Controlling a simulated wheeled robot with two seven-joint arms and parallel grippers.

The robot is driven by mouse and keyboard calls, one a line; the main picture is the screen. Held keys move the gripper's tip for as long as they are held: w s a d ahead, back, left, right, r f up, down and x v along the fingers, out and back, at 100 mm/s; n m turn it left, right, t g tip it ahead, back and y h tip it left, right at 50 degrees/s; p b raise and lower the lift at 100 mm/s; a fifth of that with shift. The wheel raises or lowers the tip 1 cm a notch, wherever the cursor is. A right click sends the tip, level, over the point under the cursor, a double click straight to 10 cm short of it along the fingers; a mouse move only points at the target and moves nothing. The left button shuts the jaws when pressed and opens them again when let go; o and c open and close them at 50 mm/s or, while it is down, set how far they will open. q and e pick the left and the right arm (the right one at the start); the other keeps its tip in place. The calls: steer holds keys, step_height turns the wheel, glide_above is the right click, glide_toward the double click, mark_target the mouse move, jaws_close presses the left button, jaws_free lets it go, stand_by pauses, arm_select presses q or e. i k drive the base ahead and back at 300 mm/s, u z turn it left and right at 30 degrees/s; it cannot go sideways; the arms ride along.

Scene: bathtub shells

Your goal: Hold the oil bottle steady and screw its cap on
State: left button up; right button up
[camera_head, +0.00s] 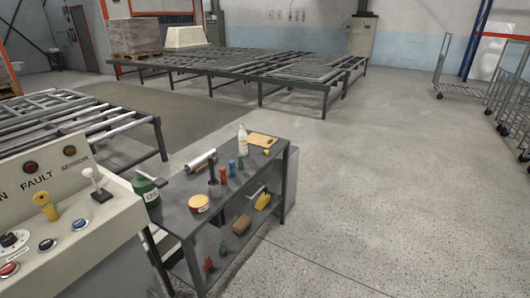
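A dark green bottle (147,190) with a white label that seems to read OIL stands at the left end of a dark grey workbench, beside the control console. Its lower left side is partly hidden by the console. A small dark green piece (160,182) shows at its upper right; I cannot tell whether it is the cap or part of the bottle. A white bottle (242,142) stands upright at the bench's far end. Neither of my grippers is in view.
A lower shelf holds more items. The console (70,225) blocks the left front. Floor on the right (390,200) is clear.

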mark_target(243, 136)
steer(key=z, duration=0.15)
steer(key=i, duration=0.35)
steer(key=z, duration=0.6)
steer(key=i, duration=2.2)
steer(key=u, duration=0.3)
